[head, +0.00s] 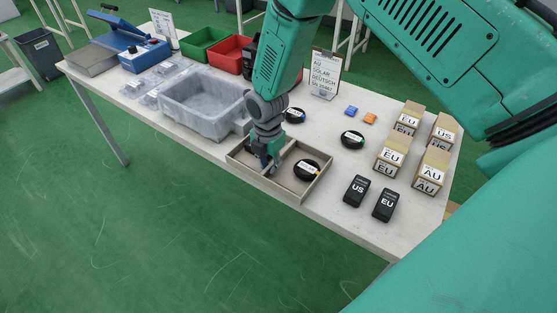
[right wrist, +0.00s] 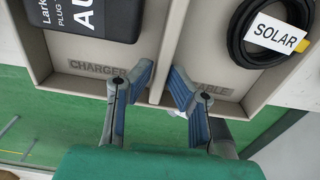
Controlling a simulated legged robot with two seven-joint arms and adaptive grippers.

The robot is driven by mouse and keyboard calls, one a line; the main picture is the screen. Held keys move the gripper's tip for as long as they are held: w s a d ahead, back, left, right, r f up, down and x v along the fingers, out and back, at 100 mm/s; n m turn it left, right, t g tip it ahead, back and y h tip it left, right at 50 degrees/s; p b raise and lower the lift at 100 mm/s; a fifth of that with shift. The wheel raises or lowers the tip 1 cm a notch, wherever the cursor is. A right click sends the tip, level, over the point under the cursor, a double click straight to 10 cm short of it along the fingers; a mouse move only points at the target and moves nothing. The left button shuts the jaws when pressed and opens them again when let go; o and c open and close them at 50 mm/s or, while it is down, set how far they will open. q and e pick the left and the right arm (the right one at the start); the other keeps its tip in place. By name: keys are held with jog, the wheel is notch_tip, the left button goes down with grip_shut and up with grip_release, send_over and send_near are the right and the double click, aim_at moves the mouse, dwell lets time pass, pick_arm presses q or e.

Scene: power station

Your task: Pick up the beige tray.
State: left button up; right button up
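The beige tray (head: 264,183) lies at the front edge of the white table. It also shows in the right wrist view (right wrist: 172,45), with compartments marked CHARGER and, partly covered, CABLE. A black charger marked AU (right wrist: 90,17) is in the left compartment. A black coiled cable labelled SOLAR (right wrist: 270,35) is in the right one, and it shows in the head view (head: 307,170). My right gripper (right wrist: 161,82) is open at the tray's front side, its fingers on either side of the divider's line. Contact cannot be told. My left gripper is not in view.
A grey bin (head: 205,100) stands left of the tray. Black chargers (head: 356,190), boxes (head: 390,157) and coiled cables (head: 352,138) are to the right. A sign (head: 326,75), red (head: 232,54) and green (head: 202,42) bins stand behind. Floor before the table is clear.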

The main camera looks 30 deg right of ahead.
jog(key=shift+f, duration=0.85)
jog(key=shift+d, duration=0.1)
grip_shut()
